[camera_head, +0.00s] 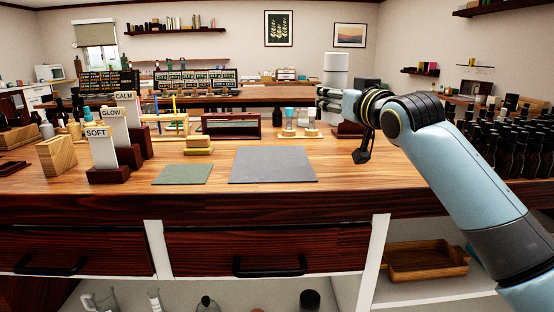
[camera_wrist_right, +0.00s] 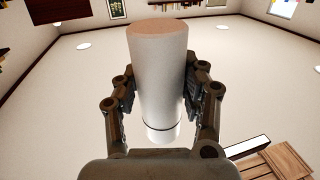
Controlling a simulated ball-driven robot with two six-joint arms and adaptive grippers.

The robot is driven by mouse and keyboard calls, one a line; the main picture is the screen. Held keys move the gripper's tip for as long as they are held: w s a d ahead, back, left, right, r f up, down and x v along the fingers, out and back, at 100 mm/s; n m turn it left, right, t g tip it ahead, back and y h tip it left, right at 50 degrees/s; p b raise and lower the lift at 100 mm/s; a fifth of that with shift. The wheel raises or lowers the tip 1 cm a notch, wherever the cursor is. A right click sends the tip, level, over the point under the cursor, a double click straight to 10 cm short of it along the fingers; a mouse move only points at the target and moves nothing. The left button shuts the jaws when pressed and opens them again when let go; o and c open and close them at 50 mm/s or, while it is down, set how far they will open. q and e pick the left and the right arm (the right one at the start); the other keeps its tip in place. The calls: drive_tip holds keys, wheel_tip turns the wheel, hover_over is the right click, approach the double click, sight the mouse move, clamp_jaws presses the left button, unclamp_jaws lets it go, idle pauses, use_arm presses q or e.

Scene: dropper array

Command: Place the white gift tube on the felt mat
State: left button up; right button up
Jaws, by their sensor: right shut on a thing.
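The white gift tube (camera_head: 336,68) is upright in my right gripper (camera_head: 328,97), above the back right of the wooden counter. In the right wrist view the tube (camera_wrist_right: 158,75) stands between the two fingers of the gripper (camera_wrist_right: 162,100), which are shut on its sides. A grey flat mat (camera_head: 272,165) lies on the counter, to the left of and nearer than the gripper. A smaller green mat (camera_head: 183,174) lies left of it. I cannot tell for sure which one is felt. Both mats are bare. My left gripper is not in view.
Label stands (camera_head: 107,150) and a wooden block (camera_head: 57,156) stand at left. Many dark bottles (camera_head: 510,145) crowd the right.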

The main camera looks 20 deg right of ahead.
drive_tip(key=a+f, duration=0.2)
drive_tip(key=a, duration=0.1)
drive_tip(key=a+f, duration=0.2)
drive_tip(key=a, duration=0.2)
drive_tip(key=a+f, duration=0.2)
drive_tip(key=a, duration=0.1)
drive_tip(key=shift+w+a+b, duration=0.15)
drive_tip(key=shift+w+b, duration=0.15)
drive_tip(key=shift+w, duration=0.1)
drive_tip(key=shift+f+b, duration=0.3)
drive_tip(key=shift+f, duration=1.8)
drive_tip(key=o, duration=1.2)
drive_tip(key=s+p, duration=0.1)
drive_tip(key=s, duration=1.1)
drive_tip(key=shift+a, duration=0.15)
